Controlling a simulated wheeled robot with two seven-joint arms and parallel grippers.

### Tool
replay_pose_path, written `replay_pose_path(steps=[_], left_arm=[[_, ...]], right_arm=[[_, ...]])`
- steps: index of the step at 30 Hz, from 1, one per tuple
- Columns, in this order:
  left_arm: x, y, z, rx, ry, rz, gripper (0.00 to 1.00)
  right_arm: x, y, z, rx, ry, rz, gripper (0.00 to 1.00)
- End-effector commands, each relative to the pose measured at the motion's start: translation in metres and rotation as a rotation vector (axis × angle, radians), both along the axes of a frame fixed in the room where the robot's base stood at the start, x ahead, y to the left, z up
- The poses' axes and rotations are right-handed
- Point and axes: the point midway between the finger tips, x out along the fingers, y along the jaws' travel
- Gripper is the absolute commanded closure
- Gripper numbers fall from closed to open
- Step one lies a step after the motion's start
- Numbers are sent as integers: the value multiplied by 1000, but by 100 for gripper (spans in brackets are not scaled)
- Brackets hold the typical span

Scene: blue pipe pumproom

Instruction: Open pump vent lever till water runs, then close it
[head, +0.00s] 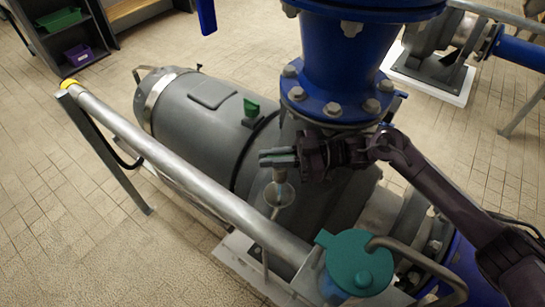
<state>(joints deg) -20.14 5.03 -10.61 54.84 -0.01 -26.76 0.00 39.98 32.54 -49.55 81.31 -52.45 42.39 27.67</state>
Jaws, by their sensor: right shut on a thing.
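The grey pump (205,115) lies under the large blue flanged pipe (345,55). My right gripper (277,158) reaches in from the right, just below the pipe flange. It is shut on the pump vent lever, which is mostly hidden between its fingers. A small metal cup or funnel (279,193) sits right below the gripper, with a short spout-like piece above it. I cannot tell whether water runs there. My left gripper is not in view.
A grey handrail (185,172) with a yellow end cap crosses in front of the pump. A green piece (251,110) sits on the pump. Tiled floor is clear at the left.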

Motion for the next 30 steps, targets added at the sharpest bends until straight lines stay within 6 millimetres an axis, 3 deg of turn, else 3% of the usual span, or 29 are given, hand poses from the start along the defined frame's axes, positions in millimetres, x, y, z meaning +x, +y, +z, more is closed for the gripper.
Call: replay_pose_path(steps=[1,5,17,23,30], left_arm=[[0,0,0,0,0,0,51],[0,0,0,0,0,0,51],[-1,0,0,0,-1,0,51],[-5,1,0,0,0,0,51],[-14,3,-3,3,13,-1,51]], right_arm=[[0,0,-1,-2,1,-1,85],[0,0,-1,-2,1,-1,68],[0,0,8,1,-3,-1,67],[0,0,45,3,-6,0,67],[0,0,105,1,-6,-1,67]])
